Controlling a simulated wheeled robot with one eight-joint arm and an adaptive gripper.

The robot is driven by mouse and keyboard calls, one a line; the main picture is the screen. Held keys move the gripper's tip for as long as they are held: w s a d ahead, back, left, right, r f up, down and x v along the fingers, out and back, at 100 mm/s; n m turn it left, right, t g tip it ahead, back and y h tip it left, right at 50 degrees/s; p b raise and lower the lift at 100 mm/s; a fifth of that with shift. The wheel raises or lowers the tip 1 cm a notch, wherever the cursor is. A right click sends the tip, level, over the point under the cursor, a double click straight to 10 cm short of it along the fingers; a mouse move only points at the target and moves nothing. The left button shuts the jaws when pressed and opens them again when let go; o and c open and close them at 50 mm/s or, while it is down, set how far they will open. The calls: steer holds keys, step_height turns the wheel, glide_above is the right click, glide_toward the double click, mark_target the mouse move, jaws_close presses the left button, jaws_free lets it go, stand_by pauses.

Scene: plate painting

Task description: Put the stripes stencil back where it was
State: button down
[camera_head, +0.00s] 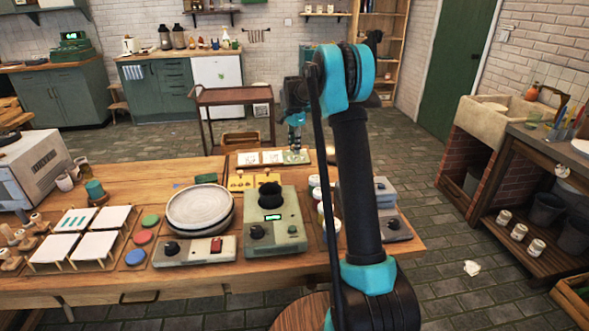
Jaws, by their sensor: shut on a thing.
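My gripper (295,146) points down at the far edge of the wooden table, over the right end of a row of small square cards. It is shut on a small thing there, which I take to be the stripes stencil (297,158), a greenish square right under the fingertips. Its pattern is too small to make out. I cannot tell whether it touches the board below or hangs just above it. Two white stencil cards with faint marks, a left one (248,159) and a middle one (273,157), lie beside it to the left.
A yellow block (240,182) sits nearer than the cards. A round pale plate (199,206) rests on a turntable, next to a grey-green device (275,222) with a dark cup on top. White tiles (75,220) lie on racks at left. A brown cart (235,98) stands behind the table.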

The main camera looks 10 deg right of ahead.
mark_target(295, 174)
step_height(295, 174, down, 10)
steer(key=shift+f, duration=0.25)
stand_by(0.3)
steer(key=c, duration=1.4)
jaws_free()
steer(key=shift+f, duration=0.1)
steer(key=shift+o, duration=0.2)
step_height(295, 174, up, 12)
steer(key=shift+r, duration=0.15)
